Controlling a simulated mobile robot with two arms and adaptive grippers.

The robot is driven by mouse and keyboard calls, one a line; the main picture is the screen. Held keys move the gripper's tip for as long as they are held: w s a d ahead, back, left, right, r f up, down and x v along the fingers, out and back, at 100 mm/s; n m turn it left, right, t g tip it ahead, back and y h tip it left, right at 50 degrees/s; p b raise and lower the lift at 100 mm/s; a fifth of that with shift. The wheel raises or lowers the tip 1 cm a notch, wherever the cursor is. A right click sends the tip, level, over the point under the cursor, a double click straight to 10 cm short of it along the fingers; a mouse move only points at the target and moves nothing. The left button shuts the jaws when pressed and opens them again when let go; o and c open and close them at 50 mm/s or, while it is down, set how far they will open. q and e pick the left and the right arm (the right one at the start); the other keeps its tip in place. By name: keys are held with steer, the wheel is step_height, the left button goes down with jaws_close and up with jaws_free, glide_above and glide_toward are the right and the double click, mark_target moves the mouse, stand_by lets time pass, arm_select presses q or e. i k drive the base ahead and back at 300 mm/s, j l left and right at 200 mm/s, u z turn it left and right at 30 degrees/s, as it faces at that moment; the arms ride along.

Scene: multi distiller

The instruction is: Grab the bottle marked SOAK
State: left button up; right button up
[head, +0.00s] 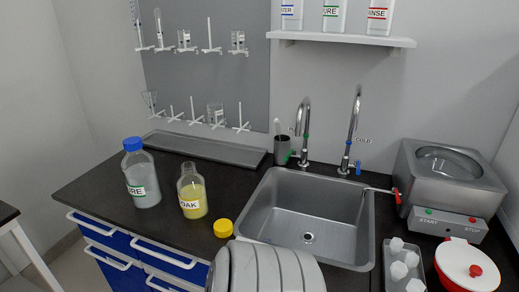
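The bottle marked SOAK (192,190) stands upright on the dark counter, left of the sink. It is clear with yellow liquid inside, and its label reads "OAK" with the first letter turned out of sight. Its neck shows no cap. A yellow cap (223,228) lies on the counter to its right and nearer to me. Neither of my grippers is in view.
A blue-capped bottle (141,173) with a label ending in "URE" stands just left of it. A steel sink (309,207) with two taps is to the right. A long grey tray (206,148) lies behind. A shelf (341,39) holds several bottles.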

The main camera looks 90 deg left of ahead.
mark_target(191, 190)
steer(key=u, duration=3.25)
